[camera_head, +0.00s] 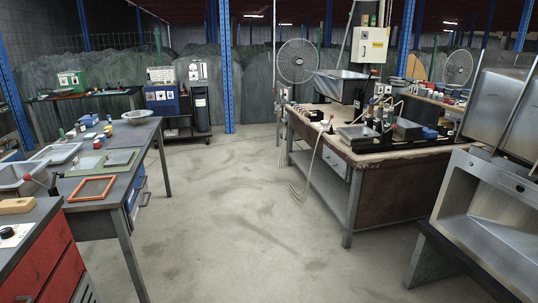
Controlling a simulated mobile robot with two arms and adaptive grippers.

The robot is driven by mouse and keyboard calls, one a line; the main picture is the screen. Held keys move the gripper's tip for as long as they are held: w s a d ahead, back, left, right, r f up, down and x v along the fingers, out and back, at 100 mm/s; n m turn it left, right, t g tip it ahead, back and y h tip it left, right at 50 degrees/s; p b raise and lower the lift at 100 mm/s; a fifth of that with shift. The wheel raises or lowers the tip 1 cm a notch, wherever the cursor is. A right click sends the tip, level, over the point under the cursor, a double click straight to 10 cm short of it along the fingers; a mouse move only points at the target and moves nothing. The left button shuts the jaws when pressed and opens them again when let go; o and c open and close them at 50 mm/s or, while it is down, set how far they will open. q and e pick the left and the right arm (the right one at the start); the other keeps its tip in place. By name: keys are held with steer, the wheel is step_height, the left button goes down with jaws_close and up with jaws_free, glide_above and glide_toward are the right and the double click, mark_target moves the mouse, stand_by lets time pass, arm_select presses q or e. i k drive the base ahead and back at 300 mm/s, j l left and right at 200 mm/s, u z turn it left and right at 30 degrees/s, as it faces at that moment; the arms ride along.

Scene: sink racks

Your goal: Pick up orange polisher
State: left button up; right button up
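I cannot make out an orange polisher with certainty in the head view. The clearest orange thing is a flat rectangular frame (92,188) lying on the near end of the long grey table (85,208) at the left. Small red and coloured items on the benches are too small to identify. Neither of my grippers shows in this view.
A wide concrete aisle (225,220) is clear between the left table and the cluttered workbench (385,168) at the right. A red cabinet (45,265) stands at near left, steel sinks (490,210) at near right. A blue post (228,80) rises in the middle back.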

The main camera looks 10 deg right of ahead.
mark_target(370, 116)
steer(key=i, duration=2.35)
steer(key=i+z, duration=0.1)
steer(key=i, duration=0.6)
steer(key=i+j+z, duration=0.1)
steer(key=i, duration=0.55)
steer(key=i+j+z, duration=0.1)
steer(key=i, duration=0.55)
steer(key=j, duration=0.1)
